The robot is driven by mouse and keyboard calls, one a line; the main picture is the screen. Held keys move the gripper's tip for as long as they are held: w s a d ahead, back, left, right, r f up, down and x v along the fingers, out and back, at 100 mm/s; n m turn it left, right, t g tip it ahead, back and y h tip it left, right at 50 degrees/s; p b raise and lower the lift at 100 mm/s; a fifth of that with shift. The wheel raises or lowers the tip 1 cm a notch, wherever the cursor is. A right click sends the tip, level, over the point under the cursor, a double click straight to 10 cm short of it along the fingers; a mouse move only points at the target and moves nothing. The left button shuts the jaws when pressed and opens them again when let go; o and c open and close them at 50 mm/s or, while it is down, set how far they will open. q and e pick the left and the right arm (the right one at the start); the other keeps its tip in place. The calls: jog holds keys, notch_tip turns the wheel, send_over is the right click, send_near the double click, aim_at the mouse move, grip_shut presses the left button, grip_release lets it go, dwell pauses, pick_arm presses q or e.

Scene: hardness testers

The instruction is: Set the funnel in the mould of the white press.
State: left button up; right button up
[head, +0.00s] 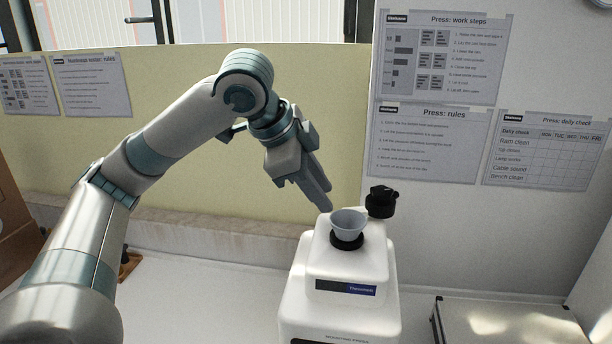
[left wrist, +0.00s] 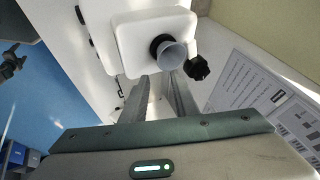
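The white press (head: 340,285) stands on the bench right of centre. The light grey funnel (head: 348,222) stands upright, wide end up, at the black ring of the mould (head: 346,241) on top of the press. Its lower end is hidden inside the ring. My left gripper (head: 322,199) is just above and left of the funnel, pointing down towards it, apart from it. In the left wrist view its two fingers (left wrist: 160,92) are apart with nothing between them, and the funnel (left wrist: 173,56) shows beyond their tips.
A black knobbed cap (head: 381,202) sits behind and right of the funnel, close to it. A metal-topped case (head: 510,325) is on the bench at the right. A yellow partition (head: 310,120) and a wall with posters (head: 437,145) stand behind.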

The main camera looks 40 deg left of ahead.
pick_arm(q)
jog(key=v, duration=0.5)
jog(key=shift+s+a+r+b, duration=0.1)
jog(key=shift+s+r+b, duration=0.05)
jog(key=shift+r+b, duration=0.25)
jog(key=shift+s+f, duration=0.1)
jog(key=shift+f, duration=0.05)
